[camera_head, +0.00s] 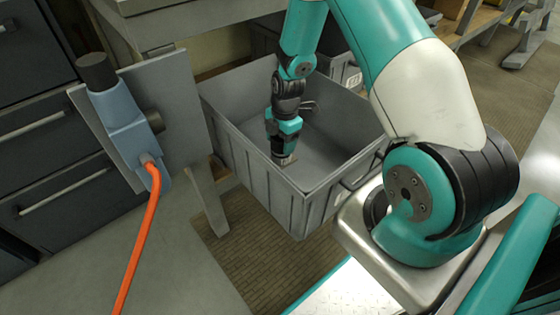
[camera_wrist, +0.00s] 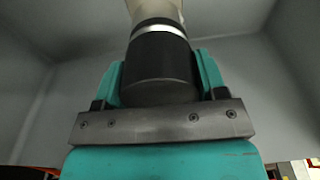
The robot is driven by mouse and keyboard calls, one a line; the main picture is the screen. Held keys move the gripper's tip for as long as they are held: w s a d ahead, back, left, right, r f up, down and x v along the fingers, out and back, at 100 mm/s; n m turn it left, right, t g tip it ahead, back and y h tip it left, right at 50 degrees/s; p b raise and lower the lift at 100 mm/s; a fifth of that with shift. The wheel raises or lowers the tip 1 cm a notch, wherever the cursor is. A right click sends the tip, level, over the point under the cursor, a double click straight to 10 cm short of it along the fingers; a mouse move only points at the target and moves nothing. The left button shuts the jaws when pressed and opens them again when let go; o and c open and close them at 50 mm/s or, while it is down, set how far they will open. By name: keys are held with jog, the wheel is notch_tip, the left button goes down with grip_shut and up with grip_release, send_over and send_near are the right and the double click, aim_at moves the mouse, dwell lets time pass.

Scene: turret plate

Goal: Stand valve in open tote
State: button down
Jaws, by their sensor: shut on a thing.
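The open grey tote (camera_head: 235,140) stands in the middle of the head view. My gripper (camera_head: 284,136) reaches down inside it, pointing downward. In the wrist view my gripper (camera_wrist: 160,78) is shut on the valve (camera_wrist: 160,68), with one teal finger on each side of its dark round end. A silver ring and a pale part of the valve show beyond the fingers. In the head view only a small part of the valve (camera_head: 283,160) shows below my gripper, close to the tote floor. I cannot tell whether it touches the floor.
Tote walls surround my gripper on all sides. A blue-grey device (camera_head: 125,115) with an orange hose (camera_head: 141,240) is mounted on a grey panel at left. Dark drawers (camera_head: 60,150) stand behind it. Another grey tote (camera_head: 345,62) is behind the open one.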

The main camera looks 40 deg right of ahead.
aim_at(281, 158)
jog(key=shift+f+b, duration=0.75)
jog(key=shift+f, duration=2.95)
jog(key=shift+f, duration=0.2)
jog(key=shift+c, duration=0.8)
grip_release()
